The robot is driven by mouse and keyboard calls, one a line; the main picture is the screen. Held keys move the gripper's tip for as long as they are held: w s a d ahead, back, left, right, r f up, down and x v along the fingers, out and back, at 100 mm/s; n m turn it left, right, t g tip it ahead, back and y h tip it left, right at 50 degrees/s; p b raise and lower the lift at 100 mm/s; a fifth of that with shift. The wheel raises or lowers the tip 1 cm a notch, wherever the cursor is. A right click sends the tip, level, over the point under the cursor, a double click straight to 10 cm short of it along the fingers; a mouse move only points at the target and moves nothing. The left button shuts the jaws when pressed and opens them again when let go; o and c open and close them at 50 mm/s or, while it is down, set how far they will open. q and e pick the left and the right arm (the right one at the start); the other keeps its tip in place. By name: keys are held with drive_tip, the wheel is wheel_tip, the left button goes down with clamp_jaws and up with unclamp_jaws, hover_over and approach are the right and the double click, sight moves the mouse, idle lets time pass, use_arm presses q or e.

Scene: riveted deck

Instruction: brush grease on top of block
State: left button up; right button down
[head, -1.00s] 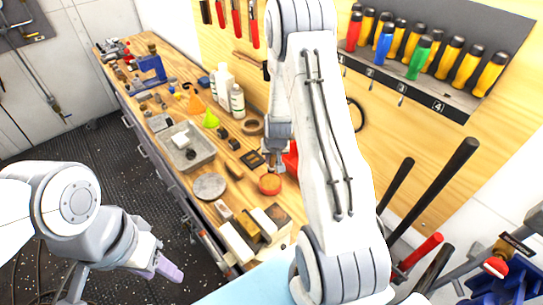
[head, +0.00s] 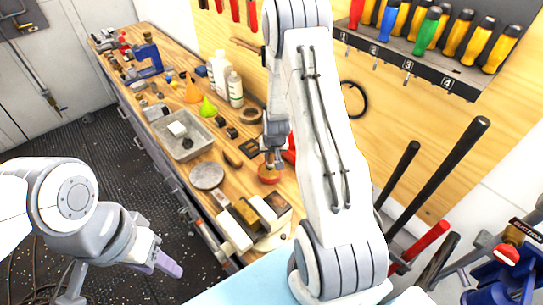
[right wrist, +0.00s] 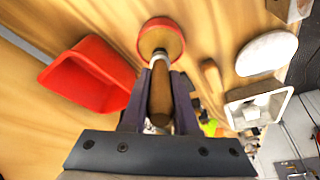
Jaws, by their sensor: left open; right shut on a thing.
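My right gripper (right wrist: 158,90) is shut on the wooden handle of a brush (right wrist: 160,100). The brush's pale collar points at a round red tin (right wrist: 174,48), and its tip overlaps the tin's opening; how deep it sits I cannot tell. In the head view the right gripper (head: 273,152) is just above the tin (head: 269,175) on the bench. Several blocks lie at the bench's near end: a white one (head: 235,232), a brass-coloured one (head: 246,211) and a dark-topped one (head: 276,203). Which is the task's block I cannot tell. My left gripper (head: 168,264) is open and empty, off the bench.
A red bin (right wrist: 88,72) stands close beside the tin. A grey disc (head: 206,176), a metal tray (head: 184,144), bottles (head: 235,89) and a blue vise (head: 149,58) occupy the bench (head: 233,184). Long black handles (head: 448,165) stand at right.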

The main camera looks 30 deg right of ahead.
drive_tip(key=shift+f+b, duration=0.65)
drive_tip(key=shift+f, duration=0.05)
idle(1.7)
drive_tip(key=shift+r, duration=0.1)
drive_tip(key=shift+r+p, duration=2.85)
drive_tip(key=shift+r, duration=0.6)
